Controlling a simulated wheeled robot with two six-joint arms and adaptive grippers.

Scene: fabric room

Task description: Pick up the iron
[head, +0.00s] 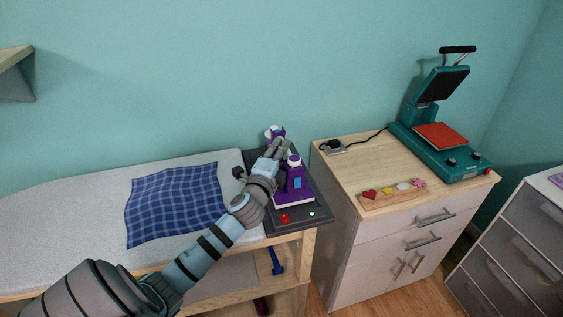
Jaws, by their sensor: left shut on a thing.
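The purple and white iron (297,184) sits on a dark base station (312,213) at the right end of the ironing table. My left arm reaches in from the lower left across the table. My left gripper (281,147) is shut on the iron, at its upper part. My own gripper and wrist hide part of the iron, so the exact grip is hard to see. I cannot tell whether the iron is lifted off the base. My right gripper is not in view.
A blue checked cloth (174,203) lies on the padded grey ironing table (70,215). To the right, a wooden-topped cabinet (345,172) holds a teal heat press (447,160) and a strip of small coloured shapes (393,193). A drawer unit (510,250) stands at the far right.

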